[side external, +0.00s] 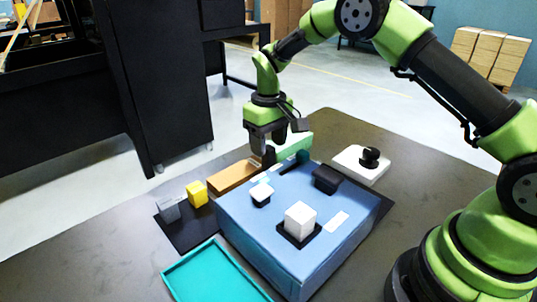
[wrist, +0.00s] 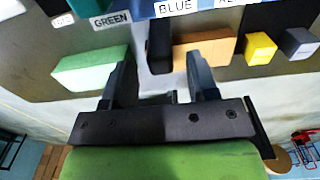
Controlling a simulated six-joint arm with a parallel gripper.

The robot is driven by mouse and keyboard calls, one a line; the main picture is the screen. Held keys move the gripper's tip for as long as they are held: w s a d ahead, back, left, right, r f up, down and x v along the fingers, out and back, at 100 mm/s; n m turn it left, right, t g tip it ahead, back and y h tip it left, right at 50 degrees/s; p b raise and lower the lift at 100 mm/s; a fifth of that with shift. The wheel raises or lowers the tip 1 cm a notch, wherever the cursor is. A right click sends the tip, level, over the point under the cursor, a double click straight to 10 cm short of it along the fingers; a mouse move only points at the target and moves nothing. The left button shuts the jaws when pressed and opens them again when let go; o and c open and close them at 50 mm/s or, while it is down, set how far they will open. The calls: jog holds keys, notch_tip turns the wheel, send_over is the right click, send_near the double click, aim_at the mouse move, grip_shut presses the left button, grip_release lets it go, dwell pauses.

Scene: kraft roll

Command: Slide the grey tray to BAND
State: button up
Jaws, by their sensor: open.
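I cannot pick out a grey tray or a BAND label for certain. A teal tray (side external: 215,275) with a raised rim lies at the front of the side view. A small grey block (side external: 168,210) sits on a dark mat at the left; a grey block also shows in the wrist view (wrist: 300,43). My gripper (side external: 272,150) is open and empty, low behind the blue box (side external: 245,225). In the wrist view my gripper (wrist: 163,60) has its fingers apart, between a green block (wrist: 90,70) and a tan block (wrist: 203,50). A dark upright piece (wrist: 157,42) shows beyond the fingers.
Labels GREEN (wrist: 111,19) and BLUE (wrist: 174,6) show in the wrist view; others are cut off. The blue box carries a white cube (side external: 300,219) and a dark block (side external: 326,179). A yellow block (side external: 197,194) stands left, a black-knobbed white block (side external: 347,165) right.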

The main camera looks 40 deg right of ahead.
jog(key=shift+r, duration=2.7)
jog(key=shift+r, duration=0.25)
jog(key=s+a+r+m+t+y, duration=0.1)
jog(key=s+a+r+m+t, duration=0.15)
jog(key=s+r, duration=1)
jog(key=s+r+m+t+y, duration=0.1)
jog(key=s+t, duration=0.3)
jog(key=s, duration=1)
jog(key=shift+r+t, duration=0.35)
jog(key=shift+r, duration=0.15)
